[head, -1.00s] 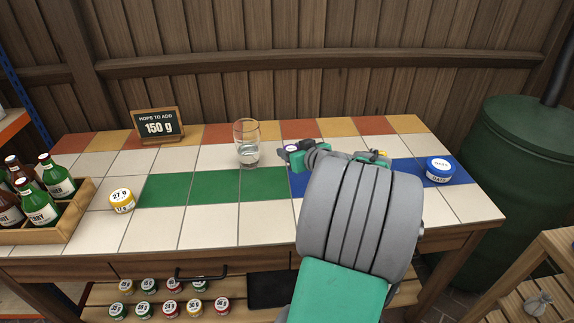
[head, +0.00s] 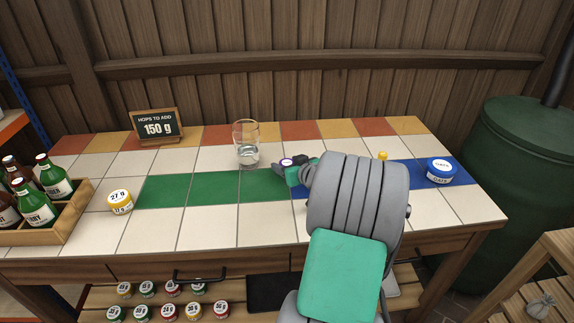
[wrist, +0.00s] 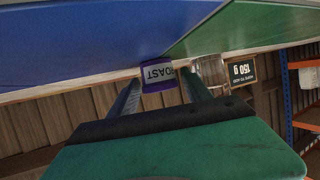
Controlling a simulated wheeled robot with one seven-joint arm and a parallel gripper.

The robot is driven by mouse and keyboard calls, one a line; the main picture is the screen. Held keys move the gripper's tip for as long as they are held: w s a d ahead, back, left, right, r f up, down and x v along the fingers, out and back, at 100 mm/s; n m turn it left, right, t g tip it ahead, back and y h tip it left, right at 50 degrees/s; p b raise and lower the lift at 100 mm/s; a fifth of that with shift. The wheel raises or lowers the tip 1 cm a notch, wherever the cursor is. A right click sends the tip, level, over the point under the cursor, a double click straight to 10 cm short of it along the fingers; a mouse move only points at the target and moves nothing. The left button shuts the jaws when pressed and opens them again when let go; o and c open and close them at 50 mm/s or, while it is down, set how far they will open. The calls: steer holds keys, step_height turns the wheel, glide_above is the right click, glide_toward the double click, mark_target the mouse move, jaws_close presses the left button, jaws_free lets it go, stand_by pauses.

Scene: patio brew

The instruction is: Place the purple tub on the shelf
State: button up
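The purple tub (wrist: 158,74) sits between the two fingertips of my gripper (wrist: 160,82) in the wrist view, with a label reading "OAST". The fingers touch its sides and appear shut on it. In the head view its pale lid (head: 287,162) shows at the end of my gripper, over the tiled table, near the border of the green and blue tiles. My arm hides part of the table. A slatted lower shelf (head: 260,312) under the table bears several small tubs. A blue-posted rack with an orange shelf (head: 12,128) stands at the left edge.
A glass of water (head: 246,145) stands just left of my gripper. A blue tub (head: 440,171) is at the right, a yellow-banded tub (head: 120,202) at the left. A bottle crate (head: 75,212) and a "150 g" sign (head: 157,127) are on the table. White tiles in front are clear.

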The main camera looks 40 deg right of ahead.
steer(key=shift+o, duration=0.7)
steer(key=shift+r, duration=0.1)
